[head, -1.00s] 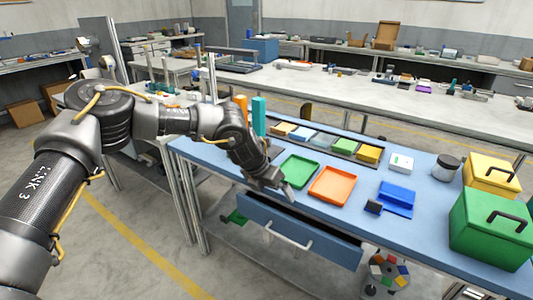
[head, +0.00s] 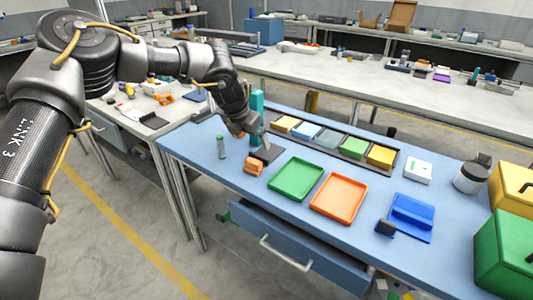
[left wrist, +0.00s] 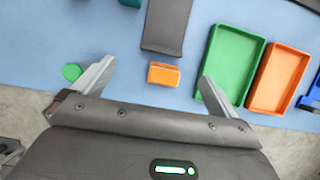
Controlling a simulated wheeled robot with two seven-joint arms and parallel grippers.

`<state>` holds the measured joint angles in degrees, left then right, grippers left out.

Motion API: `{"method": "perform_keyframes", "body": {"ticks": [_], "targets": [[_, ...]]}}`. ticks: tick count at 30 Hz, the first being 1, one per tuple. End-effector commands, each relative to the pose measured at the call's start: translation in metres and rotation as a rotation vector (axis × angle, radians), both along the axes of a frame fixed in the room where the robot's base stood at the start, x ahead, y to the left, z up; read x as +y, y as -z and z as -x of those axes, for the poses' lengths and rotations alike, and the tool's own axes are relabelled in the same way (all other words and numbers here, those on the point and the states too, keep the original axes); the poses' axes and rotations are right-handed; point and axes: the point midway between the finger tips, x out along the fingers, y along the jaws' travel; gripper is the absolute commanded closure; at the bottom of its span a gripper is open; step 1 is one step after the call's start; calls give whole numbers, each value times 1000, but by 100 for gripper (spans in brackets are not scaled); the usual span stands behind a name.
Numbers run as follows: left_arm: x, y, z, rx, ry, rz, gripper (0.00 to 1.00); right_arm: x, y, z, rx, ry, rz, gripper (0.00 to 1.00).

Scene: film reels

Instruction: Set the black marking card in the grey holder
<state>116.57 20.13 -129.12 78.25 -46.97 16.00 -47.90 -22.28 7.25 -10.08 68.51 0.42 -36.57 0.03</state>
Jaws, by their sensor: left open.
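A dark grey, flat-faced piece (head: 267,153) stands at the left part of the blue table, just beside my left gripper. It also shows in the left wrist view (left wrist: 167,22), beyond the fingers; I cannot tell whether it is the grey holder. A small black block (head: 386,227) sits at the corner of a blue stand (head: 410,211); I cannot tell whether it is the black marking card. My left gripper (head: 258,137) is open and empty above the table. Its spread fingers (left wrist: 157,70) show in the left wrist view. My right gripper is not in view.
An orange block (head: 254,167) and a green-capped cylinder (head: 221,147) stand near my left gripper. A green tray (head: 296,180) and an orange tray (head: 339,198) lie to the right. A teal post (head: 257,104) and a row of coloured boxes (head: 353,148) stand behind.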

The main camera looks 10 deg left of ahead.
Motion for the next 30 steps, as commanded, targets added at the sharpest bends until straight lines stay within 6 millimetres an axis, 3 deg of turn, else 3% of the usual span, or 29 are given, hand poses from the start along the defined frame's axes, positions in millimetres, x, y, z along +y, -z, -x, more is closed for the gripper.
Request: {"method": "perform_keyframes", "body": {"ticks": [4, 14, 24, 30], "targets": [[-4, 22, -8, 4, 0, -1, 2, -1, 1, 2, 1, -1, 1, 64], [-9, 36, -14, 1, 5, 0, 2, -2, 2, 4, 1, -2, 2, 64], [-18, 77, -29, 1, 4, -1, 2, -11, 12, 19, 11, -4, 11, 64], [-19, 81, -30, 0, 4, 0, 2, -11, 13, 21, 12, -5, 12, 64]]}}
